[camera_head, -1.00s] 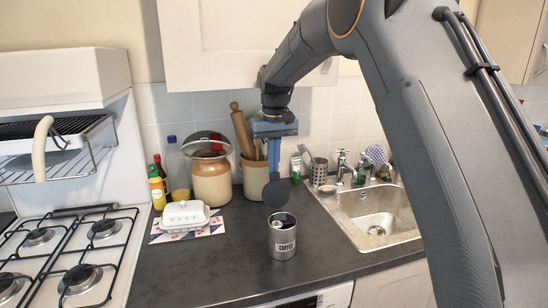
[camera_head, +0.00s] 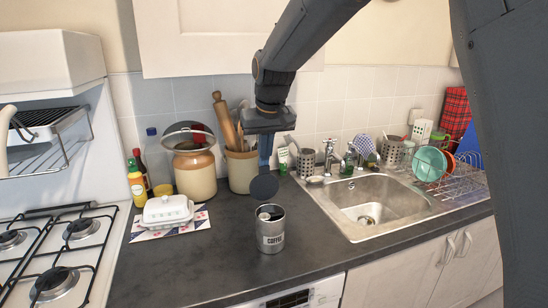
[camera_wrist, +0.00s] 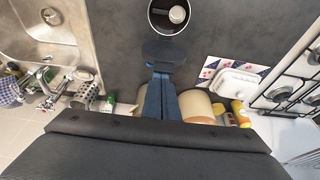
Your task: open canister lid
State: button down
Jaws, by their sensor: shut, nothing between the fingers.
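The grey metal canister (camera_head: 271,238), marked COFFEE, stands upright on the dark counter near its front. Its mouth is open, and a pale round item shows inside it; the canister also shows in the wrist view (camera_wrist: 160,24). A dark round disc, which looks like the lid (camera_head: 264,188), is raised above the back of the rim. It also shows in the wrist view (camera_wrist: 165,54), beside the mouth. My gripper (camera_head: 265,165) points down just behind the disc, its blue fingers together and empty. The disc hides the fingertips, so I cannot tell whether they touch it.
A white butter dish (camera_head: 168,211) and the hob (camera_head: 55,255) are to the left. The sink (camera_head: 370,205) is to the right. Bare counter surrounds the canister.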

jog(key=shift+s+r, duration=0.1)
jog(key=shift+s, duration=0.45)
jog(key=shift+d, duration=0.1)
jog(key=s+p+v, duration=0.1)
jog(key=p+v, duration=0.6)
jog(key=v, duration=0.3)
jog(key=s+d+f+m+g+b, duration=0.1)
jog(key=s+d+f+b, duration=0.3)
jog(key=s+d+f, duration=0.7)
jog(key=s+d+f+m+g+h+b, duration=0.1)
jog(key=s+d+f+m+b, duration=0.2)
jog(key=s+d+f, duration=0.8)
notch_tip(320, 180, down, 5)
jog(key=shift+s+b, duration=0.2)
jog(key=shift+b, duration=0.65)
jog(key=shift+d, duration=0.1)
